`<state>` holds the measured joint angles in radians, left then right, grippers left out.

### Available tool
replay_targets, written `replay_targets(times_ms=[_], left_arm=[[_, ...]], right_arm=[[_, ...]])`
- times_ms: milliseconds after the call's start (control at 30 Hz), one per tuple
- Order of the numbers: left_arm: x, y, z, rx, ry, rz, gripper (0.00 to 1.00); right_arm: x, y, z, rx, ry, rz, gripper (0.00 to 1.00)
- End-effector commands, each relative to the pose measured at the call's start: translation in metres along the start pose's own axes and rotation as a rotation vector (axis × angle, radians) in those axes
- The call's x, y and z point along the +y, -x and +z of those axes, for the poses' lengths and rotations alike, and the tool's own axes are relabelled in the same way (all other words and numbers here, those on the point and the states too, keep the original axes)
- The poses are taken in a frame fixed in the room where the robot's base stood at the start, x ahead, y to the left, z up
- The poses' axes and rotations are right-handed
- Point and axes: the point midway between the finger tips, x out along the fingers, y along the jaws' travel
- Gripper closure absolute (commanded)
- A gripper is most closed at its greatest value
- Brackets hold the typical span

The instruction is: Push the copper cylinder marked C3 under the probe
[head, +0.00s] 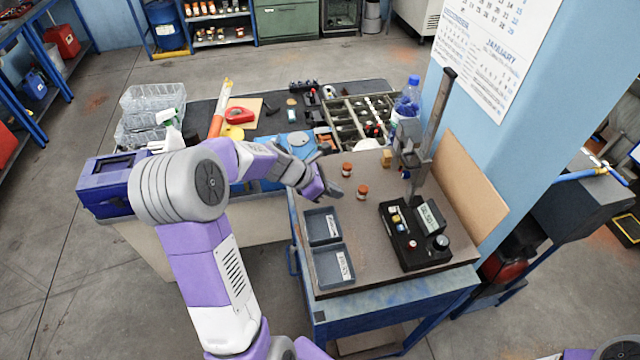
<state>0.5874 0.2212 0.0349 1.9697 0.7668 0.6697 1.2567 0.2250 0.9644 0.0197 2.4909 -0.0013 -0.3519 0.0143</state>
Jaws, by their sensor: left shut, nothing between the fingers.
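The probe (407,174) hangs from a grey stand (433,125) to the right of both cylinders, low over the bench. My left gripper (333,194) is shut and empty, low over the bench to the left of the nearer cylinder, with a small gap between them. My right gripper is not in view.
Two dark trays (323,226) (333,266) with labels lie at the left front of the bench. A black meter box (415,235) sits at the right front. The bench between the trays and meter is clear.

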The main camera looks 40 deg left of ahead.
Motion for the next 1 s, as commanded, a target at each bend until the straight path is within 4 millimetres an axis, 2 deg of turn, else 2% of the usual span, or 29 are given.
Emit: replay_targets(times_ms=[33, 200, 733, 867, 1000], left_arm=[[0.0, -0.006, 0.009, -0.001, -0.003, -0.001, 1.0], [0.0, -0.02, 0.024, 0.0, -0.003, 0.0, 1.0], [0.0, -0.027, 0.031, 0.0, -0.001, 0.0, 1.0], [-0.001, -0.041, 0.048, 0.0, -0.005, -0.005, 1.0], [-0.001, -0.066, 0.075, 0.0, -0.004, -0.005, 1.0]], right_arm=[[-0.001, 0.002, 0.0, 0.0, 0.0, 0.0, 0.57], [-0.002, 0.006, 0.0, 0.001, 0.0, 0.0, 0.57], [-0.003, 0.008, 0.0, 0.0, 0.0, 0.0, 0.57], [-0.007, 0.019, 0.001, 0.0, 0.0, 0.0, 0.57], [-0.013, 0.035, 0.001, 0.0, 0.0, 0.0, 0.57]])
